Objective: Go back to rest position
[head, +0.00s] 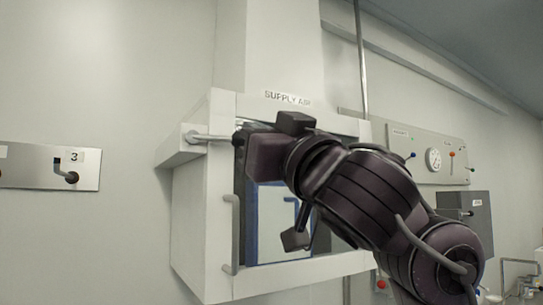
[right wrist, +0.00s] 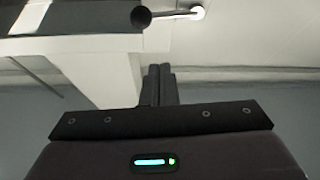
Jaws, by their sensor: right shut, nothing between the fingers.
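My right arm reaches in from the lower right in the head view, in front of a white wall cabinet marked "SUPPLY AIR" (head: 203,235). My right gripper (head: 240,152) is beside the end of a lever (head: 212,137) on the cabinet's left side; its fingers are hard to make out there. In the right wrist view the two dark fingers of the right gripper (right wrist: 159,84) are together with nothing between them. The lever (right wrist: 175,15), with its black knob, is just beyond the fingertips and looks apart from them. My left gripper is not in view.
A panel marked 3 (head: 30,166) with a small lever is on the left wall. A panel with a gauge (head: 433,159) and a grey box (head: 466,216) are on the wall to the right. A vertical handle (head: 233,235) sticks out low on the cabinet.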

